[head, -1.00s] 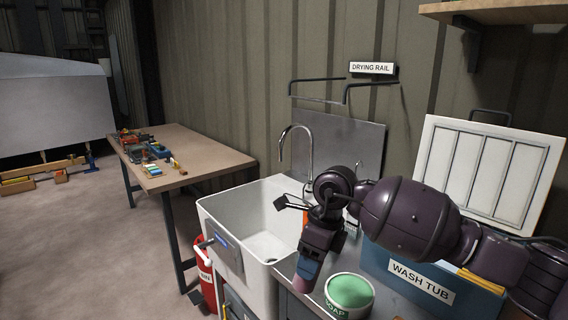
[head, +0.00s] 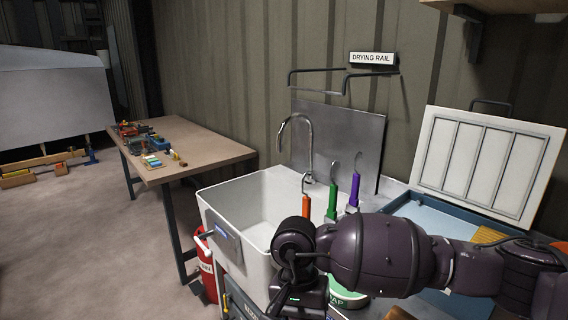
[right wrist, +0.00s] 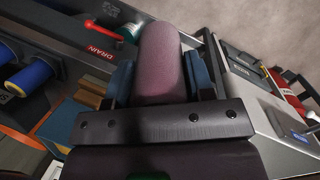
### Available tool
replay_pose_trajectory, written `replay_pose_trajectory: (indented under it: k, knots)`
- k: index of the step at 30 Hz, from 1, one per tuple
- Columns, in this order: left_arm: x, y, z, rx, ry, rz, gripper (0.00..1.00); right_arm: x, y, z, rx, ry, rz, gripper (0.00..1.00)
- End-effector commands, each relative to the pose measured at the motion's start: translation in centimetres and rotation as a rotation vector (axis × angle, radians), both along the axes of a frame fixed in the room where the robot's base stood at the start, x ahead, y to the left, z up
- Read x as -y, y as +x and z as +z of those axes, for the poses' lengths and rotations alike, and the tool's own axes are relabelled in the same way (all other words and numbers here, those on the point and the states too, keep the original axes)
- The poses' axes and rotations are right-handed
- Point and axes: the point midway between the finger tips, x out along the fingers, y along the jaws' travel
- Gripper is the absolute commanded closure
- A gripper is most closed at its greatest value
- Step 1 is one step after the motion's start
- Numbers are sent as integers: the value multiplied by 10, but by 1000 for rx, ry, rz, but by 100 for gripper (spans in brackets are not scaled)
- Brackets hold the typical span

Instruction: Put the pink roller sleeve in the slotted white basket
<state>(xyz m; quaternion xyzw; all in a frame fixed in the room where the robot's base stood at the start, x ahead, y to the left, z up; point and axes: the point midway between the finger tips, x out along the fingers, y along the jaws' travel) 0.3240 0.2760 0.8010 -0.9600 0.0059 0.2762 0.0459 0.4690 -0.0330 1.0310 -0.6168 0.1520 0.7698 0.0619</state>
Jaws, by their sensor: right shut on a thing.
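The pink roller sleeve (right wrist: 160,65) shows in the right wrist view as a dull mauve-pink cylinder pointing away from the camera. My right gripper (right wrist: 160,78) is shut on it, with a blue finger on each side. In the head view my right arm reaches down past the front of the sink counter, and its wrist (head: 300,275) hides the jaws and the sleeve. My left gripper is in neither view. I cannot make out the slotted white basket in either view.
A white sink (head: 235,205) stands left of my arm. Orange, green and purple hooked tools (head: 333,197) stand behind it. A blue tub (head: 415,210) lies right. In the wrist view, blue rolls (right wrist: 33,75), a DRAIN label (right wrist: 103,53) and a red handle (right wrist: 103,32) are left.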

Motion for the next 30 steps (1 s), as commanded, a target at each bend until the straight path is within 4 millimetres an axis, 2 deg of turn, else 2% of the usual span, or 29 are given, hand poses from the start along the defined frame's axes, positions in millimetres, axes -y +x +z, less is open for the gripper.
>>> replay_pose_trajectory:
  k: [6, 15, 23, 26, 30]
  knots:
    - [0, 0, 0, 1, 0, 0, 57, 2, -24, -13, 1, 2, 340, 74]
    - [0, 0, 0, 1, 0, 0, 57, 5, -43, -23, 1, 2, 627, 74]
    - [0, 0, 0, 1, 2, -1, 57, 46, -22, -23, 1, -1, 547, 74]
    - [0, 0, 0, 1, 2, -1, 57, 68, -12, -22, 2, -1, 506, 74]
    - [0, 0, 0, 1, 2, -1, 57, 107, 3, -19, 0, -2, 438, 74]
